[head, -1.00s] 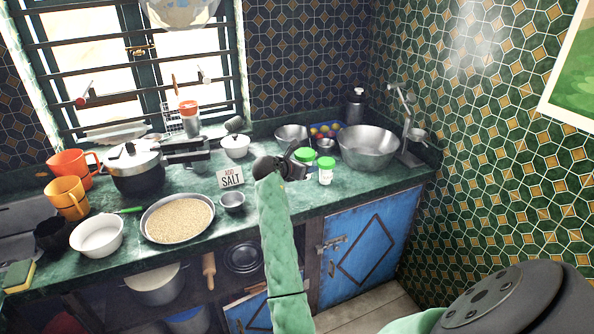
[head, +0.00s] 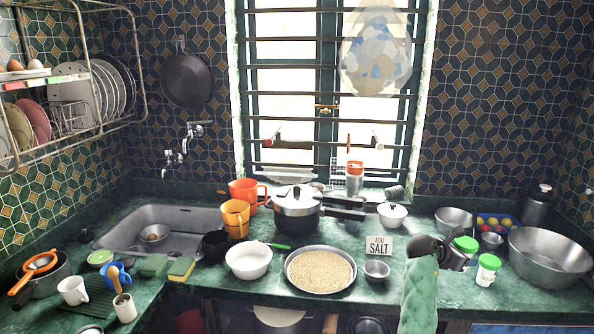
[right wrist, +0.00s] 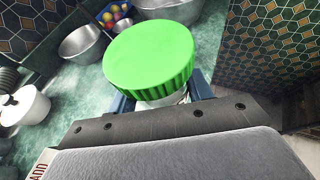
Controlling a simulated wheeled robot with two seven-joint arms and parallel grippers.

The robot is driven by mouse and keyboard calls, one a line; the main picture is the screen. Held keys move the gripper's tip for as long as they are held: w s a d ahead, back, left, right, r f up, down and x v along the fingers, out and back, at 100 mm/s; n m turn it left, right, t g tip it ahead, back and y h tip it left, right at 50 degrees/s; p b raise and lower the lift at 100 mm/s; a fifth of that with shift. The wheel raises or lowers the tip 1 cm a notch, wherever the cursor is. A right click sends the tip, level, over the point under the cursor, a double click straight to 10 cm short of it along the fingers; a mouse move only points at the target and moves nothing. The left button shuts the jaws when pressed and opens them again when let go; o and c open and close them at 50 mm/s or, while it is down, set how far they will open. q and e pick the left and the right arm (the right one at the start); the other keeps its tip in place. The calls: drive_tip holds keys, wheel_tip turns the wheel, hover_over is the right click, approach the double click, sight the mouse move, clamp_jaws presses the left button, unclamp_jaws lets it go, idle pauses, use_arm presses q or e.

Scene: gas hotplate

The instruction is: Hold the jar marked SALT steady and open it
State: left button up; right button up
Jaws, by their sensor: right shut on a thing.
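Two jars with green lids stand on the counter at the right in the head view. The rear jar (head: 466,243) is at my right gripper (head: 458,254), which hides much of its body. The front jar (head: 487,269) stands free beside it, with a pale label too small to read. In the right wrist view, the green ridged lid (right wrist: 150,55) is on the held jar, and the blue fingers of my right gripper (right wrist: 160,102) are closed on its body below the lid. I cannot read a SALT marking on either jar. My left gripper is not in view.
A sign reading ADD SALT (head: 379,246) stands left of my right gripper. A small metal bowl (head: 376,270) and a pan of grain (head: 320,270) are nearby. A large metal bowl (head: 549,258) stands right of the jars. A sink (head: 190,218) is at the left.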

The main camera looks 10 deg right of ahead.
drive_tip(key=w+a+r+n+t+y, duration=0.2)
drive_tip(key=w+a+r+n+t, duration=0.25)
drive_tip(key=a+r, duration=0.8)
drive_tip(key=s+a+r+n+t+y, duration=0.2)
drive_tip(key=a+n+t+y, duration=0.25)
drive_tip(key=a, duration=0.95)
drive_tip(key=s+a+f+n+t+y, duration=0.1)
drive_tip(key=s+a+f+n+y, duration=0.4)
drive_tip(key=s+a+f, duration=0.55)
drive_tip(key=s+f+n+y, duration=0.1)
drive_tip(key=s+f, duration=0.6)
drive_tip(key=f, duration=0.6)
drive_tip(key=shift+s+f, duration=0.15)
drive_tip(key=shift+f, duration=0.1)
drive_tip(key=shift+a+y, duration=0.1)
drive_tip(key=shift+y, duration=0.15)
